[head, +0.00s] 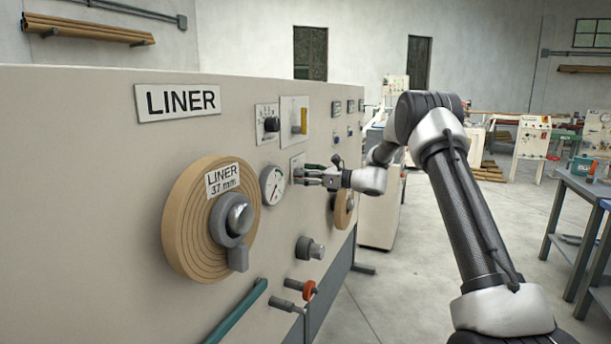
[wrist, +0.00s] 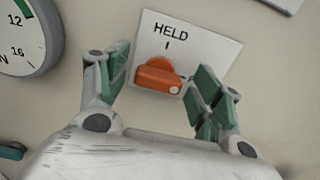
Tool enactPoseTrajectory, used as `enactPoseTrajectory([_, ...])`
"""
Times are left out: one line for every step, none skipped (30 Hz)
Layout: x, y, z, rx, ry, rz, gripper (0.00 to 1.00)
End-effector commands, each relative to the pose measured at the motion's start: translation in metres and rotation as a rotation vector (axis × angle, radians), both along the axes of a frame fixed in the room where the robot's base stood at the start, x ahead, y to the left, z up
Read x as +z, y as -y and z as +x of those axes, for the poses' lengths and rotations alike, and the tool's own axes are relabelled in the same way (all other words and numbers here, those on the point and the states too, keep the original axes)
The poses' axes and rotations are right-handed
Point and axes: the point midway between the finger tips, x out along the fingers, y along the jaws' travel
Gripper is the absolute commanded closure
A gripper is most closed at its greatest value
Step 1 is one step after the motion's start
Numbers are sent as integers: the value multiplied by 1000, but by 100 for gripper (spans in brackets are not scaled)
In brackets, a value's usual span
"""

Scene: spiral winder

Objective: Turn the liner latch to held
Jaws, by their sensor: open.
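The liner latch (wrist: 157,79) is an orange turn knob on a white plate (wrist: 205,48) in the wrist view. The plate reads HELD above a short black tick. The knob's bar lies crosswise, with a white dot at its right end, not at the tick. My gripper (wrist: 165,79) is open, its green-padded fingers on either side of the knob, with visible gaps in this view. In the head view my gripper (head: 312,177) is at the plate (head: 297,163) on the panel, and it hides the knob there.
A dial gauge (head: 272,185) is just left of my gripper. A liner roll (head: 185,222) juts from the panel further left. Knobs (head: 271,125) sit above, and a grey knob (head: 311,248) and red-handled valve (head: 309,290) below.

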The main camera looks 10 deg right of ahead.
Motion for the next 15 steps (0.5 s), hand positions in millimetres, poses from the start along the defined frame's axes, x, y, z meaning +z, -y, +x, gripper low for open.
enactPoseTrajectory([0,0,0,0,0,0,34])
enactPoseTrajectory([0,0,0,0,0,0,34])
enactPoseTrajectory([0,0,0,0,0,0,34])
enactPoseTrajectory([0,0,0,0,0,0,34])
enactPoseTrajectory([0,0,0,0,0,0,34])
enactPoseTrajectory([0,0,0,0,0,0,39])
enactPoseTrajectory([0,0,0,0,0,0,45])
enactPoseTrajectory([0,0,0,0,0,0,50])
enactPoseTrajectory([0,0,0,0,0,0,58])
enactPoseTrajectory([0,0,0,0,0,0,63])
enactPoseTrajectory([0,0,0,0,0,0,69])
enactPoseTrajectory([0,0,0,0,1,-1,76])
enactPoseTrajectory([0,0,0,0,1,-1,80])
enactPoseTrajectory([0,0,0,0,1,-1,80])
enactPoseTrajectory([0,0,0,0,1,-1,80])
